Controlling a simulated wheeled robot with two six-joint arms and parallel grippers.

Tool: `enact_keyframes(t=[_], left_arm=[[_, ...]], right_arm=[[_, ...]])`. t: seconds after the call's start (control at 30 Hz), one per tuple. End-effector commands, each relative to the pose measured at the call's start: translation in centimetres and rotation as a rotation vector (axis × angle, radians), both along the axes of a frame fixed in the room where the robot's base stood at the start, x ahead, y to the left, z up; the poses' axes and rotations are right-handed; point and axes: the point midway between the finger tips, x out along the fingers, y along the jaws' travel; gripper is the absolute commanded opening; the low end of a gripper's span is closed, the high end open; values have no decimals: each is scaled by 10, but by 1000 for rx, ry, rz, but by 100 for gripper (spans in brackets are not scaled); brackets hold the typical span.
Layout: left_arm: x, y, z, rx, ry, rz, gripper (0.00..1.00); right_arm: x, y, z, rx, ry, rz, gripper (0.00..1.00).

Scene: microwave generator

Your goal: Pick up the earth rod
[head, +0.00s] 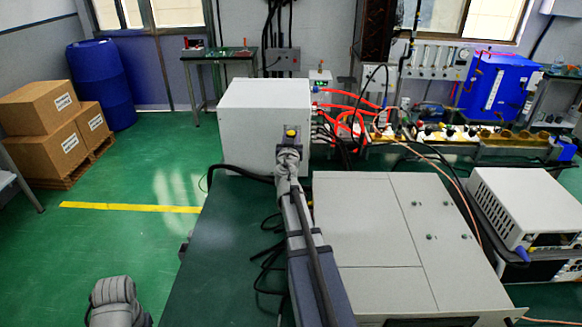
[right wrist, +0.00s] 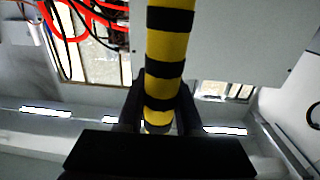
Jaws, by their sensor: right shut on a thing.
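The earth rod (right wrist: 170,45) is a yellow pole with black bands. In the right wrist view it runs from the top edge down between the fingers of my right gripper (right wrist: 158,108), which is shut on it. In the head view my right arm reaches forward over the bench, and a small yellow piece (head: 291,131) shows at its far end, seemingly part of the rod. The rest of the rod is hidden there. My left gripper is out of view; only a grey part of my left arm shows at the bottom left.
A white box (head: 262,112) with red and black cables stands just beyond my right arm. A large grey cabinet (head: 370,225) lies right of the arm, with a bench instrument (head: 530,205) farther right.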

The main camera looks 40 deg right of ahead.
Motion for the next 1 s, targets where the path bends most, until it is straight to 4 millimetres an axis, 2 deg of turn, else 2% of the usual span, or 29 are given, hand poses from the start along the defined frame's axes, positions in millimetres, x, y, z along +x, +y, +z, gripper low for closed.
enact_keyframes(t=[0.03, 0.17, 1.0], left_arm=[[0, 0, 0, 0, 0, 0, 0], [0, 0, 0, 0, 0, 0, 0], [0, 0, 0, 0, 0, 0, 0]], right_arm=[[0, 0, 0, 0, 0, 0, 12], [0, 0, 0, 0, 0, 0, 0], [0, 0, 0, 0, 0, 0, 0]])
